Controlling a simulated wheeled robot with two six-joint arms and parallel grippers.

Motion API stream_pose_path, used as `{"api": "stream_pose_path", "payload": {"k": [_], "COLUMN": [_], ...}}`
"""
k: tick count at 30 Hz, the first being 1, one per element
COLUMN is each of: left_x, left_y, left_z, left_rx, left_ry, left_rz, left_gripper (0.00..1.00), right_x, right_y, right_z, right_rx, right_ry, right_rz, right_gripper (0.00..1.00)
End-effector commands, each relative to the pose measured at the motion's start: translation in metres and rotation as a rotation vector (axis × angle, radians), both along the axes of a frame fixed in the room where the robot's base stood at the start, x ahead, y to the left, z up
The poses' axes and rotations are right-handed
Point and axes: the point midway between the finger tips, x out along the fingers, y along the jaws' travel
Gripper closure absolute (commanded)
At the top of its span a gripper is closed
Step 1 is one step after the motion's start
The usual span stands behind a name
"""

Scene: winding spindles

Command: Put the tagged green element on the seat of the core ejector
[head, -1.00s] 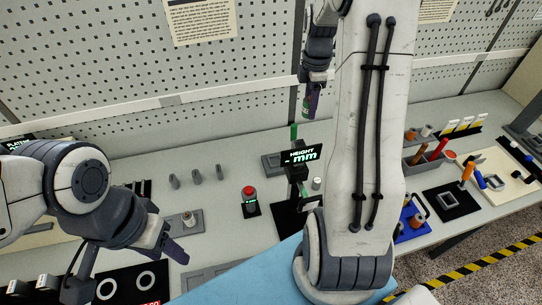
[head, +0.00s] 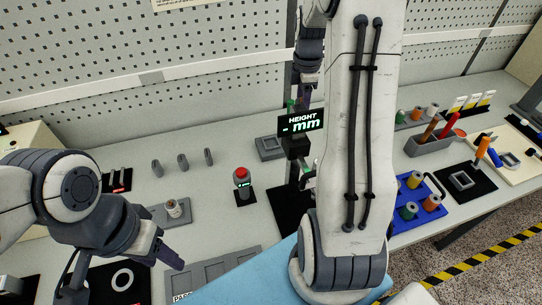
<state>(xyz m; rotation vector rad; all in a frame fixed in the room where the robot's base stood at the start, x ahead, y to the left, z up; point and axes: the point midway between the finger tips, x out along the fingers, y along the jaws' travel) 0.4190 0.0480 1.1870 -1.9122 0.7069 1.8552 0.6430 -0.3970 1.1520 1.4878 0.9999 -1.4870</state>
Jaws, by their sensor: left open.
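My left gripper (head: 125,265) is open and empty at the lower left, above the front of the bench. My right gripper (head: 306,85) hangs at the top centre, fingers down, partly behind the height display (head: 300,123). Whether it is shut on something cannot be made out. A green spool (head: 408,211) stands in the blue tray (head: 440,190) on the right, and a green piece (head: 401,116) stands on a rack behind it. No tag on either can be read. I cannot tell for sure which fixture is the core ejector; a grey plate with a small upright piece (head: 174,209) stands left of centre.
A red button (head: 241,173) on a small box stands at mid-bench. A grey bin (head: 430,143) with orange and red handles is at right. My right arm covers part of the bench. Bare bench lies between the button and the grey tray (head: 215,275).

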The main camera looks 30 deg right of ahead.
Motion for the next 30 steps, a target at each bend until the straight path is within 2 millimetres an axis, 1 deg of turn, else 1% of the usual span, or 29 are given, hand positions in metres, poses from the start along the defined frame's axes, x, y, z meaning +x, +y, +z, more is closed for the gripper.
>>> {"api": "stream_pose_path", "payload": {"k": [1, 3, 6, 10, 14, 17, 27, 30], "left_x": [0.0, 0.0, 0.0, 0.0, 0.0, 0.0, 0.0, 0.0], "left_y": [0.0, 0.0, 0.0, 0.0, 0.0, 0.0, 0.0, 0.0], "left_z": [-0.035, -0.054, -0.074, -0.089, -0.092, -0.087, -0.061, -0.057], "left_rx": [0.001, 0.001, 0.001, 0.001, 0.0, 0.0, 0.0, 0.0], "left_ry": [0.001, 0.001, 0.001, 0.001, 0.0, 0.0, 0.0, 0.0], "left_rz": [0.0, 0.001, 0.001, 0.001, 0.001, 0.001, 0.001, 0.002], "left_gripper": [0.5, 0.5, 0.5, 0.5, 0.5, 0.5, 0.5, 0.5], "right_x": [0.0, 0.0, 0.0, 0.0, 0.003, 0.014, 0.087, 0.102], "right_y": [0.0, 0.0, 0.0, 0.0, 0.001, 0.004, 0.025, 0.028], "right_z": [-0.035, -0.054, -0.074, -0.089, -0.095, -0.101, -0.144, -0.154], "right_rx": [0.0, 0.0, 0.0, 0.0, 0.0, 0.002, 0.001, 0.0], "right_ry": [0.0, 0.0, 0.0, -0.001, 0.0, 0.002, 0.003, 0.001], "right_rz": [0.0, 0.0, 0.0, 0.0, 0.001, 0.002, 0.004, 0.001], "right_gripper": [1.0, 1.0, 1.0, 1.0, 1.0, 1.0, 1.0, 1.0]}}
